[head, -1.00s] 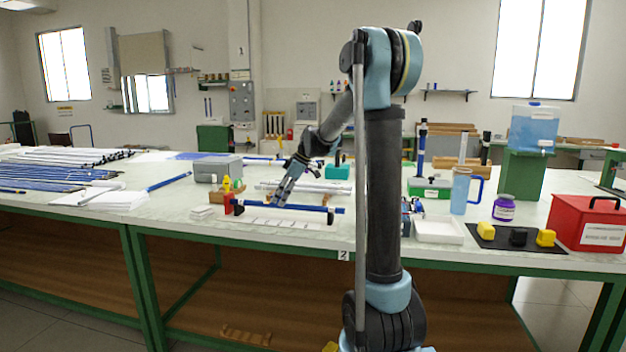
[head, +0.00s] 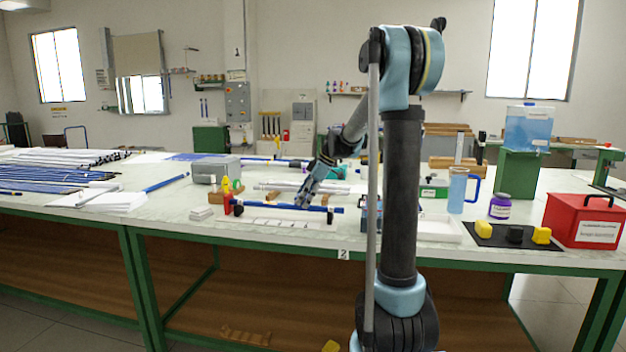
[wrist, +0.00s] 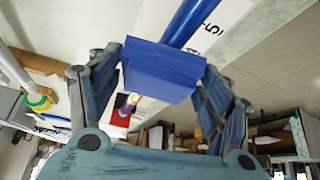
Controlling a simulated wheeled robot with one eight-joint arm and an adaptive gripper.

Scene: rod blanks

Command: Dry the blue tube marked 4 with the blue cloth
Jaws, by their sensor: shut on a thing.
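The blue tube (head: 270,206) lies level across the front of the bench, above a white marked strip. It also shows in the wrist view (wrist: 190,20), running up out of the picture. No mark 4 can be read on it. My gripper (head: 303,205) is at the tube, right of its middle. In the wrist view my gripper (wrist: 162,72) is shut on the blue cloth (wrist: 160,70), a folded block between the fingers. The cloth is at the tube and covers part of it; whether it wraps around the tube is hidden.
A red stand (head: 228,203) is at the tube's left end and a dark support (head: 330,216) near its right. A blue jug (head: 458,190), a purple jar (head: 500,206) and a red box (head: 585,220) stand to the right. More tubes (head: 50,178) lie at left.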

